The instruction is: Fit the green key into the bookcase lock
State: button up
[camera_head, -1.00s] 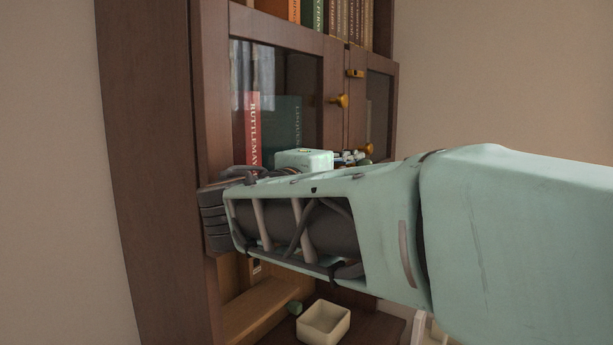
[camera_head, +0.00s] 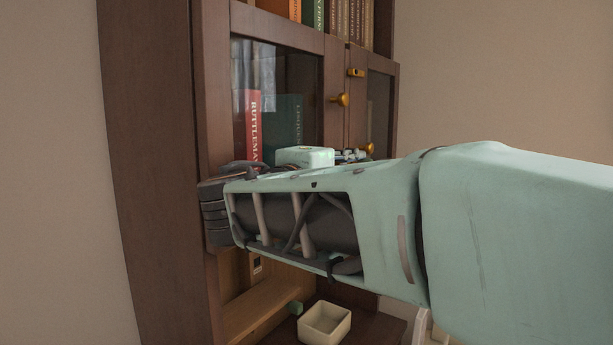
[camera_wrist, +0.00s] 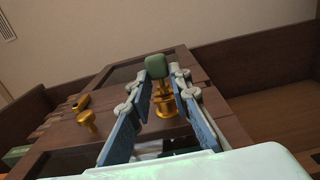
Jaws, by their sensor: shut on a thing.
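My gripper (camera_wrist: 167,72) is shut on the green key (camera_wrist: 155,66), whose green head shows at the fingertips in the wrist view. In the head view my gripper (camera_head: 350,155) is mostly hidden behind my arm, in front of the glazed doors. A gold fitting (camera_wrist: 166,108) on the bookcase front shows between the fingers. I cannot tell whether it is a lock or a knob, or whether the key touches it. A small gold plate (camera_head: 355,73), perhaps a lock, sits high on the right door of the bookcase (camera_head: 150,160).
A gold knob (camera_head: 340,100) stands out from the left door. A cream open box (camera_head: 325,323) and a small green object (camera_head: 296,307) are low in the bookcase. Books (camera_head: 335,18) fill the upper shelf. My arm blocks much of the head view.

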jog(key=shift+a+r, duration=0.35)
jog(key=shift+a, duration=0.25)
jog(key=shift+s+d+f+b, duration=0.1)
jog(key=shift+d+b, duration=0.05)
jog(key=shift+b, duration=0.25)
jog(key=shift+s+d+f, duration=0.1)
jog(key=shift+s+d, duration=0.1)
jog(key=shift+d, duration=0.3)
jog(key=shift+s+d+f+b, duration=0.15)
jog(key=shift+d+b, duration=0.05)
jog(key=shift+b, duration=0.25)
jog(key=shift+s+d, duration=0.25)
jog(key=shift+d, duration=0.05)
jog(key=shift+w+f+b, duration=0.15)
jog(key=shift+f+b, duration=0.05)
jog(key=shift+b, duration=0.35)
